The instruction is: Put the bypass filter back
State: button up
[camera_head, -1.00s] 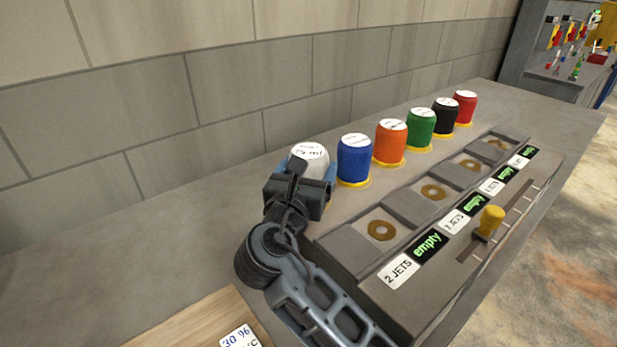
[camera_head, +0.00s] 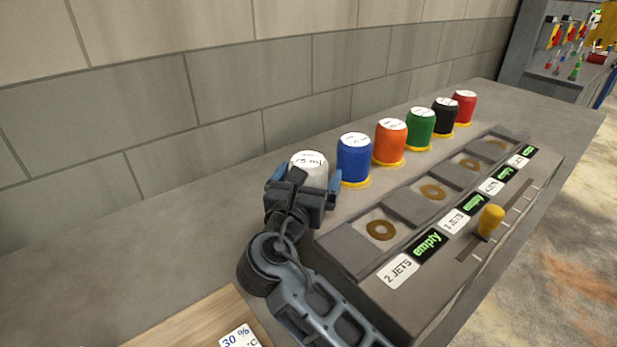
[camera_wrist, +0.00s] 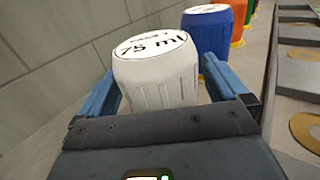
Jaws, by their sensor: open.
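A row of coloured canisters with white labelled tops stands along the wall; none that I can read is marked as the bypass filter. The white one (camera_head: 308,165) is nearest, and its top reads "75 ml" in the wrist view (camera_wrist: 155,75). My gripper (camera_head: 305,187) is open, with a blue finger on either side of the white canister's lower part; in the wrist view (camera_wrist: 165,95) the canister stands upright between the fingers. I cannot tell whether the fingers touch it. Its base is hidden behind my gripper.
A blue canister (camera_head: 353,161) stands close to the right, then orange (camera_head: 390,143), green (camera_head: 420,130), black (camera_head: 445,113) and red (camera_head: 463,108) ones. A grey unit with ring-marked recesses (camera_head: 380,230), "empty" displays and a yellow lever knob (camera_head: 491,220) lies in front.

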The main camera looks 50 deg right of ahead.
jog(key=shift+a+r, duration=0.2)
jog(key=p+v, duration=0.3)
jog(key=v, duration=0.3)
jog(key=shift+a, duration=0.1)
jog(key=shift+s+a+f, duration=0.1)
jog(key=shift+s+a, duration=0.1)
jog(key=shift+a, duration=0.25)
